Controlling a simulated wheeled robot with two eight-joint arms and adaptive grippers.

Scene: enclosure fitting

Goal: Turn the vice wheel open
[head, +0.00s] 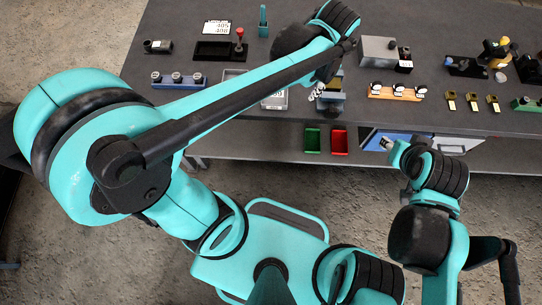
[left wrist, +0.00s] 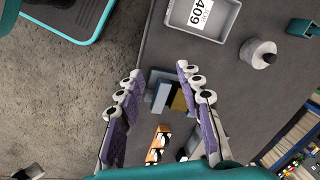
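My left gripper (head: 318,93) hangs over the front part of the bench. In the left wrist view, its two fingers (left wrist: 158,82) are spread apart with nothing gripped. Between and beyond them is a small block-like fixture (left wrist: 160,97) in blue-grey and tan, which seems to be the vice. It also shows beside the fingers in the head view (head: 332,105). I cannot make out its wheel. A grey round piece with a small knob (left wrist: 258,53) stands farther back. My right gripper, at the end of the right arm near the bench's front edge, is too small and partly covered to read.
A grey tray labelled 409 (left wrist: 203,15) lies left of the fixture. An orange rack (head: 395,92) stands to the right, with a grey box (head: 378,50) behind. Green (head: 312,140) and red (head: 339,140) bins sit on the lower shelf. The bench's front edge is close to the fixture.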

